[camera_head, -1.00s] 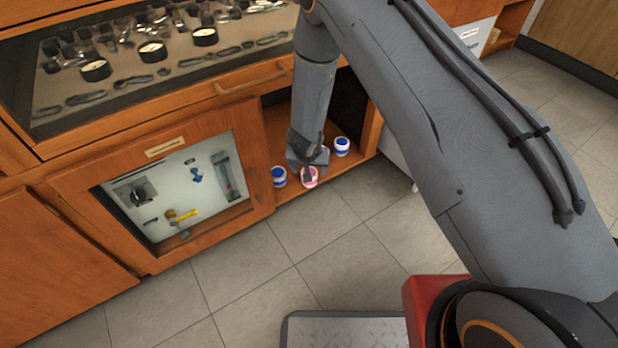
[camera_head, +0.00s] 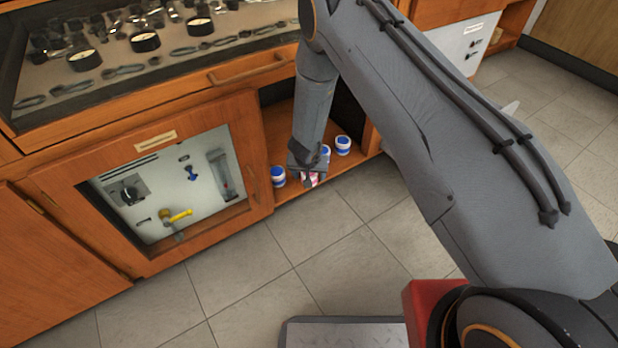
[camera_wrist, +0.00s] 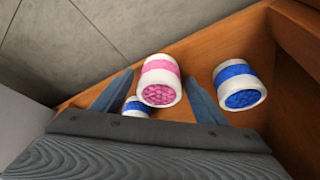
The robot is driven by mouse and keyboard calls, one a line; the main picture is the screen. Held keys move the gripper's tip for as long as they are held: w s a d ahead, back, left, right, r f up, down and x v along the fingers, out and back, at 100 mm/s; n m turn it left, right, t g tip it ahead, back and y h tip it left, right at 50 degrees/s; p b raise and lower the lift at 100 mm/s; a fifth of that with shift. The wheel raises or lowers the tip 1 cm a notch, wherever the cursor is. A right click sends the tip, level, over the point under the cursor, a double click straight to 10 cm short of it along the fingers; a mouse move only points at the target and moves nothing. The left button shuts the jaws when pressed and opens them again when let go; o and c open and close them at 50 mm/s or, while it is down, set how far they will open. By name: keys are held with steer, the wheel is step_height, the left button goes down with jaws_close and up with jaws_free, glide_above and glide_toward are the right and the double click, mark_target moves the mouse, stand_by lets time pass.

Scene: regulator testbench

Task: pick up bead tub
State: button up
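A white tub with a pink band and pink beads (camera_wrist: 160,81) is between the two fingers of my gripper (camera_wrist: 160,84) in the wrist view. The fingers are apart, with a narrow gap on each side of the tub. In the head view my gripper (camera_head: 309,172) is low in the open cupboard bay and hides much of the pink tub (camera_head: 311,181). A blue-banded tub with blue beads (camera_wrist: 238,85) stands right of the right finger. Another blue-banded tub (camera_wrist: 135,105) is partly hidden by the left finger and gripper body.
The tubs are on a wooden shelf (camera_head: 290,190) close to its front edge. Blue tubs also show left (camera_head: 278,177) and right (camera_head: 343,145) of my gripper. A cabinet door with a panel (camera_head: 160,195) is at left.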

steer(key=c, duration=1)
steer(key=shift+c, duration=0.2)
steer(key=shift+r, duration=0.1)
